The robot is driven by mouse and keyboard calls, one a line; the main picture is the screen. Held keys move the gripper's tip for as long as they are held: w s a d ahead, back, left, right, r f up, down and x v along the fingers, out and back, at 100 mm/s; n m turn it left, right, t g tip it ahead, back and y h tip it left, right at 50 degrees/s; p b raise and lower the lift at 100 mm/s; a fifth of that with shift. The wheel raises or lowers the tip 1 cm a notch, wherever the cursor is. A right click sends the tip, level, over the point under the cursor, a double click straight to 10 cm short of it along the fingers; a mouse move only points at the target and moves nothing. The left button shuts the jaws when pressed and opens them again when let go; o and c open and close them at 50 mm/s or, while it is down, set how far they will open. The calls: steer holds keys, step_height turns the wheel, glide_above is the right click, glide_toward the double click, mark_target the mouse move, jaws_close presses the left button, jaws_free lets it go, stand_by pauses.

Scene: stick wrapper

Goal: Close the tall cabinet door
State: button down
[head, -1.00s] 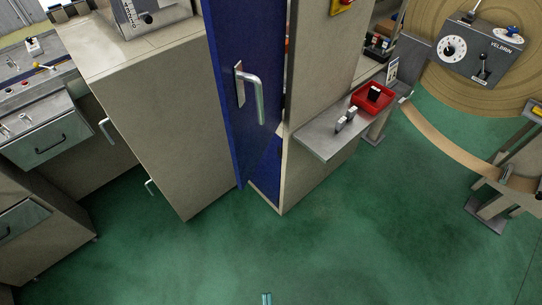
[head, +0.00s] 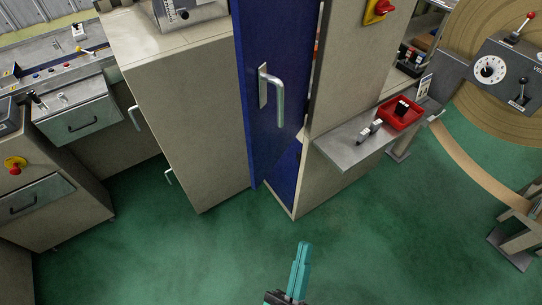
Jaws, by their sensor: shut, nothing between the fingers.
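The tall cabinet door (head: 272,150) is dark blue and stands ajar, with a dark gap along its right edge showing the blue inside of the cabinet (head: 287,178). A silver bar handle (head: 279,101) is on the door's outer face. The tall beige cabinet body (head: 350,75) stands right of the door. My gripper (head: 303,246) shows at the bottom middle, its teal fingers together and empty. In the picture it is below the door's foot and apart from the door and handle.
A beige cabinet (head: 190,110) stands left of the door. A grey shelf (head: 345,153) with a red tray (head: 401,113) juts out on the right. A brown strip (head: 475,170) runs from the large roll at far right. The green floor (head: 200,260) in front is open.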

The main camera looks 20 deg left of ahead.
steer(key=w+a+r+n+y, duration=0.35)
steer(key=r+n+y, duration=0.45)
steer(key=n+y, duration=0.7)
steer(key=n+g, duration=1.9)
steer(key=n, duration=0.9)
glide_toward(257, 151)
steer(key=shift+y, duration=0.3)
steer(key=x, duration=0.6)
steer(key=shift+a+f, duration=0.25)
